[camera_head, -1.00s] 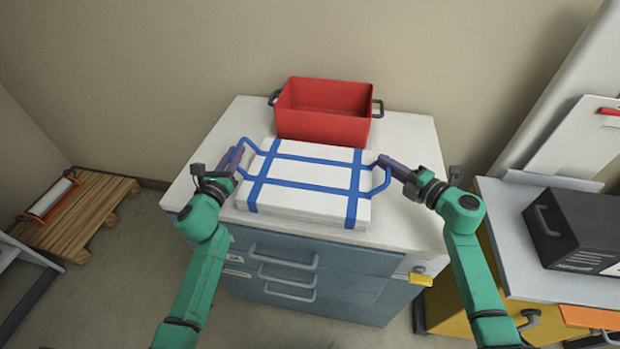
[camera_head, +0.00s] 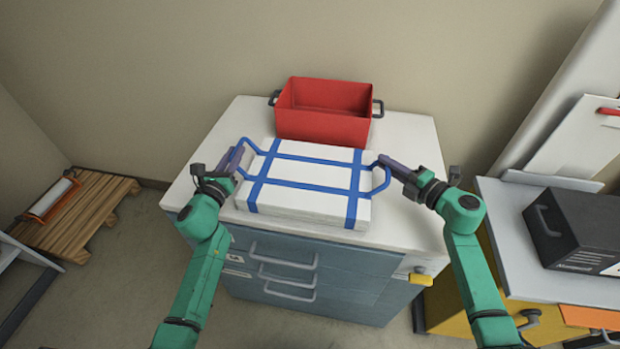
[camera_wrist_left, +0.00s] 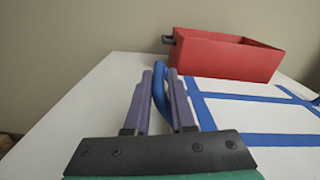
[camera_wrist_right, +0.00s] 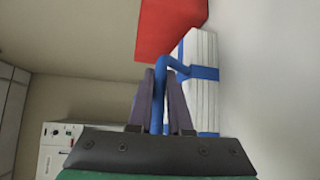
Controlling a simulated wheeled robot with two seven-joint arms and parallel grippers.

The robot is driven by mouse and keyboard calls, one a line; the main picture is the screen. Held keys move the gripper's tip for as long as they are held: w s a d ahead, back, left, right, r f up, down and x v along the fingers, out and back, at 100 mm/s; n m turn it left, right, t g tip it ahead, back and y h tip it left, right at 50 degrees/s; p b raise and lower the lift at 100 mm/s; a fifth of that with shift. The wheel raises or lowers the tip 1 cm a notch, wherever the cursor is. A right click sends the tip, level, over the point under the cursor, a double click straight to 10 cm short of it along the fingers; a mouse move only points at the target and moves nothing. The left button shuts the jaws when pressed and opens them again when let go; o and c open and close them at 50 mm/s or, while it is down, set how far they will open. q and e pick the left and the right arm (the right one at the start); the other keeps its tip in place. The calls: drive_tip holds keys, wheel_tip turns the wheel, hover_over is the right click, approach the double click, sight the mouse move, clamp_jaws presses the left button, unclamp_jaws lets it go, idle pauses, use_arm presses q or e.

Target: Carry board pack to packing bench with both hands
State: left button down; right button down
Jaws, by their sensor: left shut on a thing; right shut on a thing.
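The board pack (camera_head: 305,176) is a flat white stack bound with blue straps, with a blue handle loop at its left and right ends. It lies on the white top of a blue-grey drawer cabinet. My left gripper (camera_head: 236,158) is shut on the left handle, and the left wrist view shows the blue loop between its purple fingers (camera_wrist_left: 160,95). My right gripper (camera_head: 384,161) is shut on the right handle, which also shows between the fingers in the right wrist view (camera_wrist_right: 160,90). I cannot tell which surface is the packing bench.
A red bin (camera_head: 325,112) stands close behind the pack on the cabinet top (camera_head: 415,150). To the right, a grey-topped yellow cabinet (camera_head: 500,235) carries a black box (camera_head: 580,230). A wooden pallet (camera_head: 85,210) lies on the floor at left.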

use_arm(q)
drive_tip(key=shift+a, duration=0.15)
use_arm(e)
drive_tip(key=shift+d, duration=0.15)
